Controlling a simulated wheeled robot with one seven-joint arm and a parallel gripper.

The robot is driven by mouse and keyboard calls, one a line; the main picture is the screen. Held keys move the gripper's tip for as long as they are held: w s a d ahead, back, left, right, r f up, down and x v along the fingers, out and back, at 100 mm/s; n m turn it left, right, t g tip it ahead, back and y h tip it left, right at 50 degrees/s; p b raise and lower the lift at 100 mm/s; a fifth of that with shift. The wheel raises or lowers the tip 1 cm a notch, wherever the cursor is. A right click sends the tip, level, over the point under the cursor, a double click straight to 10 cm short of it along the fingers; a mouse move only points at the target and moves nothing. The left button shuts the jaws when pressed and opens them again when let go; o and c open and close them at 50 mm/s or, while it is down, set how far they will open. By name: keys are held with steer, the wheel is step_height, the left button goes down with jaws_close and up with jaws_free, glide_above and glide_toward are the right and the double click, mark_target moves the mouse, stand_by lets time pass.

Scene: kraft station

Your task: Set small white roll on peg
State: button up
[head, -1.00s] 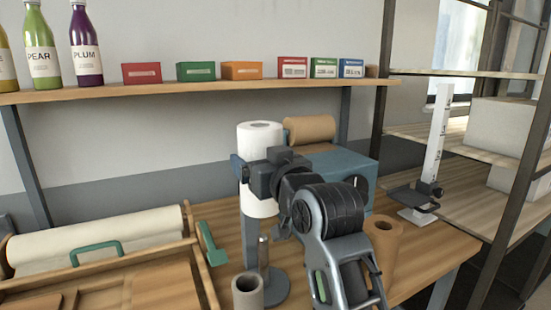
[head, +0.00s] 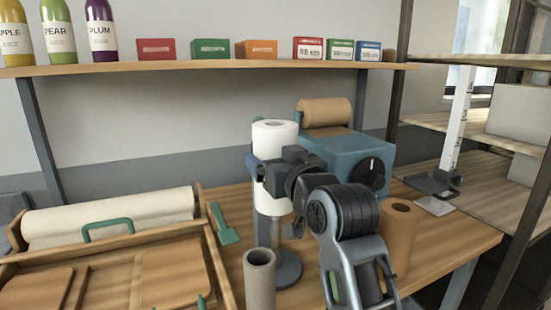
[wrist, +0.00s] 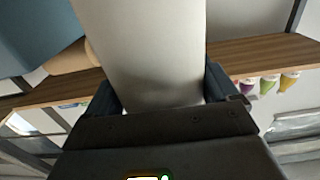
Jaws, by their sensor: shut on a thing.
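The small white roll (head: 272,195) stands upright in my gripper (head: 266,166). In the wrist view the roll (wrist: 148,50) fills the space between the two dark fingers. My gripper is shut on the roll's side. The peg stand (head: 287,268) is a round blue-grey base on the bench with an upright post directly below the roll. The roll's lower end is above the base, with a stretch of post showing beneath it. I cannot tell whether the peg's top is inside the roll's core, since the roll hides it.
A grey-brown tube (head: 259,285) stands in front of the stand. A blue machine (head: 350,160) with a brown paper roll (head: 326,112) is behind right. A wooden tray (head: 180,245) lies left, with a green handle (head: 222,225) close by.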

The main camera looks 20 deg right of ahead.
mark_target(278, 230)
steer(key=shift+f+b, duration=4.75)
steer(key=shift+f, duration=2.95)
steer(key=o, duration=1.2)
steer(key=shift+f, duration=0.15)
